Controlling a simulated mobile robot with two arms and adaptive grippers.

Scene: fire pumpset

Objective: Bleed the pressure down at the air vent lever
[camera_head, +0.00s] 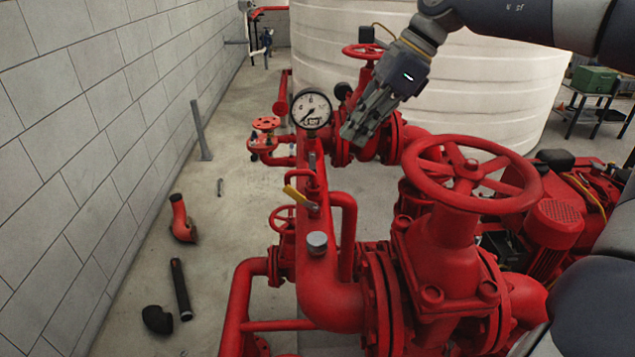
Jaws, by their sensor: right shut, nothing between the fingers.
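The yellow air vent lever (299,198) sits on top of the red manifold pipe (322,262), left of the picture's middle. It lies slanted across its small valve, its upper end to the left. The round white pressure gauge (312,109) stands farther back on the same pipework, its needle pointing to the lower left. My right gripper (352,135) comes in from the upper right and points down and left. It is shut and empty, right of the gauge and above and to the right of the lever, apart from both. My left gripper is not in view.
A large red handwheel (472,174) on a valve stands at the right front. A smaller handwheel (364,51) is behind my right gripper. A white tank (480,95) fills the back. Loose pipe pieces (181,290) lie on the floor by the block wall (90,140).

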